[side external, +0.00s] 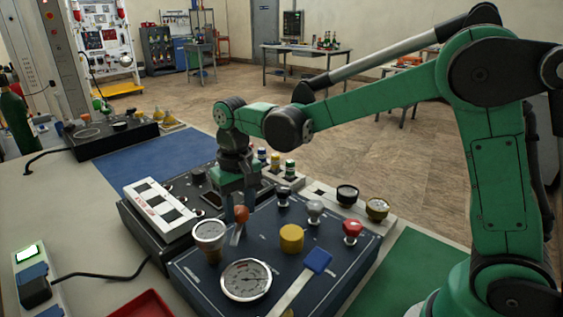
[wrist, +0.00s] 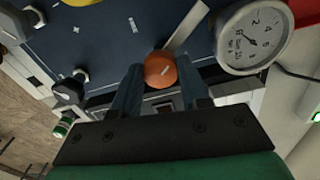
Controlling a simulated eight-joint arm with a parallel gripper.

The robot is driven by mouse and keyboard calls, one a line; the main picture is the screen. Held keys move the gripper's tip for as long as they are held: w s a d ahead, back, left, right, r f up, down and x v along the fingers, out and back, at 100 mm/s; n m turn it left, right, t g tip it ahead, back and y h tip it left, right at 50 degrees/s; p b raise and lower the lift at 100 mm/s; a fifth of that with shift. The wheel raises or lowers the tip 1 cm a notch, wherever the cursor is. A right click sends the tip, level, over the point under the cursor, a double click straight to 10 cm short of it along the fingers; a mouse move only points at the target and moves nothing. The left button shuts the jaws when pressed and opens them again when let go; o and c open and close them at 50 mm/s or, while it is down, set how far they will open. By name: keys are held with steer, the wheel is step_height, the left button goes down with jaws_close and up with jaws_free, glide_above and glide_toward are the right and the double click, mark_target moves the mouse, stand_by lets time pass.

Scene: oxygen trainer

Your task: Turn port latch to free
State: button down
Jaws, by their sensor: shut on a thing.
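My gripper (side external: 238,204) is low over the dark blue panel (side external: 213,283), fingers pointing down. In the wrist view its two blue fingers (wrist: 160,78) stand either side of an orange round knob (wrist: 162,70) and are shut on it. The knob also shows in the side view (side external: 241,214), on a short metal lever (side external: 237,234). In the wrist view a pale metal strip (wrist: 187,27) runs away from the knob. I take this knob and lever to be the port latch; no label on it is readable.
A yellow knob (side external: 291,238), a blue-handled lever (side external: 317,261) and a red knob (side external: 352,231) share the panel. A white slotted plate (side external: 160,211) lies to the left.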

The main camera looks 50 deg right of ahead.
mark_target(241, 209)
steer(key=n, duration=0.4)
steer(key=shift+n, duration=0.3)
steer(key=n, duration=0.4)
steer(key=shift+n, duration=0.4)
steer(key=shift+c, duration=2.2)
jaws_free()
steer(key=shift+r, duration=0.1)
steer(key=shift+r, duration=2.75)
